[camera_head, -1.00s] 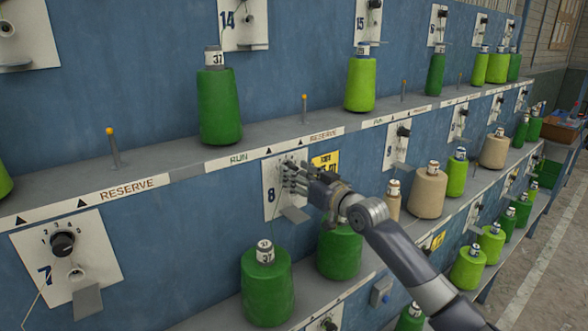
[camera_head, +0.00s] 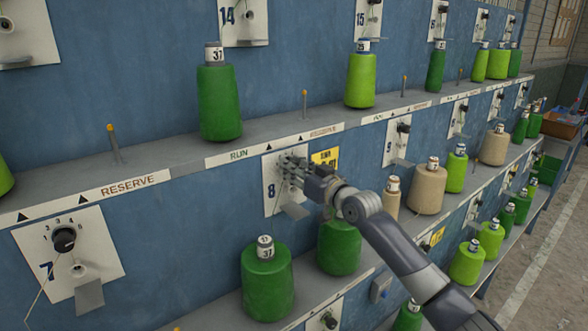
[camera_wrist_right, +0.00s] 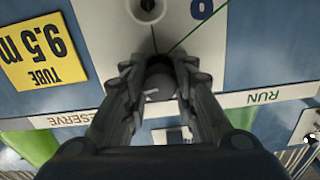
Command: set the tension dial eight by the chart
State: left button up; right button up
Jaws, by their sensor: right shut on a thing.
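Dial eight sits on a white plate (camera_head: 271,199) marked 8 on the blue panel. My right gripper (camera_head: 292,167) reaches in from the lower right and is at the upper part of that plate. In the right wrist view my right gripper (camera_wrist_right: 160,85) has its fingers shut on both sides of the dark round knob (camera_wrist_right: 158,84). A light pointer mark shows on the knob; its number scale is hidden by the fingers. A yellow card (camera_head: 325,159) beside the plate reads TUBE 9.5 m in the wrist view (camera_wrist_right: 37,52). No chart is clearly readable. My left gripper is out of view.
Plate seven with its dial (camera_head: 64,239) is at the lower left. A green spool (camera_head: 267,282) and another green spool (camera_head: 339,247) stand on the shelf below my right arm. A shelf edge labelled RUN and RESERVE (camera_head: 275,146) runs just above plate eight.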

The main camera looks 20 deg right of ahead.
jog(key=shift+f+n+b, duration=0.1)
jog(key=shift+n+b, duration=0.7)
jog(key=shift+n, duration=0.1)
jog(key=shift+n+b, duration=0.35)
jog(key=shift+n, duration=2.65)
jog(key=o, duration=1.1)
